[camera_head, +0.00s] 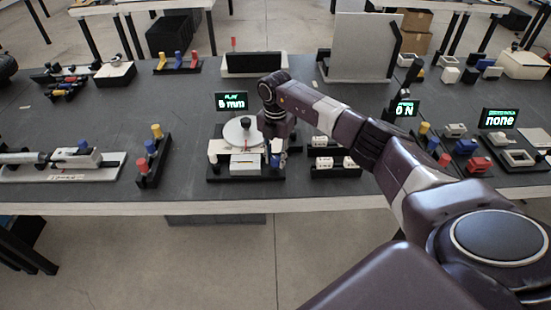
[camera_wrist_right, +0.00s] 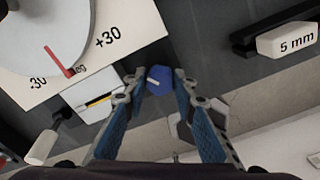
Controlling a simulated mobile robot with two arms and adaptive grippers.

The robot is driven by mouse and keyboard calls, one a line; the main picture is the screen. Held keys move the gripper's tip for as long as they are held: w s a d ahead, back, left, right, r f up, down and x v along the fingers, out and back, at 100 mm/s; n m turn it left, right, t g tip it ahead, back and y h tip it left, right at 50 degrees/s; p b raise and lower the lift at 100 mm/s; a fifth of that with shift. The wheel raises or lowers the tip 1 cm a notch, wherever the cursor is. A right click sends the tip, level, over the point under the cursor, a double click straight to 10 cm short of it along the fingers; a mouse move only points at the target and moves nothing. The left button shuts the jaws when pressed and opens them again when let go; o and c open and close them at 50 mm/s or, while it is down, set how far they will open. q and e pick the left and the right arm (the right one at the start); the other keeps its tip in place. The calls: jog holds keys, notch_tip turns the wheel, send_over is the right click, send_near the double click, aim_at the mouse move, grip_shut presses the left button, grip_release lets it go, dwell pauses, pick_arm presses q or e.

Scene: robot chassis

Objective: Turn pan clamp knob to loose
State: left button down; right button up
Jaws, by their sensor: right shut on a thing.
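The pan clamp knob, a small blue knob (camera_wrist_right: 158,74) with a white mark on top, sits between the fingertips of my right gripper (camera_wrist_right: 160,86) in the right wrist view. The gripper is shut on it, one finger on each side. In the head view my right arm reaches down over the fixture's right side, and a bit of blue (camera_head: 276,160) shows below the wrist. The round pan dial (camera_wrist_right: 60,35) has a red needle and marks for -30 and +30. The dial plate (camera_head: 238,131) also shows in the head view. My left gripper is not in view.
A display (camera_head: 232,101) stands behind the fixture. A black stand with colored knobs (camera_head: 152,155) is to its left; a block rack (camera_head: 335,168) is to its right. In the wrist view a "5 mm" block (camera_wrist_right: 288,42) lies at upper right. The table's front edge (camera_head: 150,207) is close.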

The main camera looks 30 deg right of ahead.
jog(key=n+b, duration=0.3)
jog(key=n, duration=0.3)
jog(key=shift+f+n, duration=0.1)
jog(key=shift+n, duration=0.3)
jog(key=n+b, duration=0.1)
jog(key=n, duration=0.2)
jog(key=shift+n, duration=0.4)
jog(key=n+b, duration=0.1)
jog(key=n, duration=0.2)
jog(key=shift+n, duration=0.3)
jog(key=n+b, duration=0.1)
jog(key=n, duration=0.2)
jog(key=shift+n, duration=0.3)
jog(key=n+b, duration=0.1)
jog(key=n, duration=0.2)
jog(key=shift+n, duration=0.3)
jog(key=n+b, duration=0.1)
jog(key=n, duration=0.3)
jog(key=shift+n+b, duration=0.35)
jog(key=shift+n, duration=1.25)
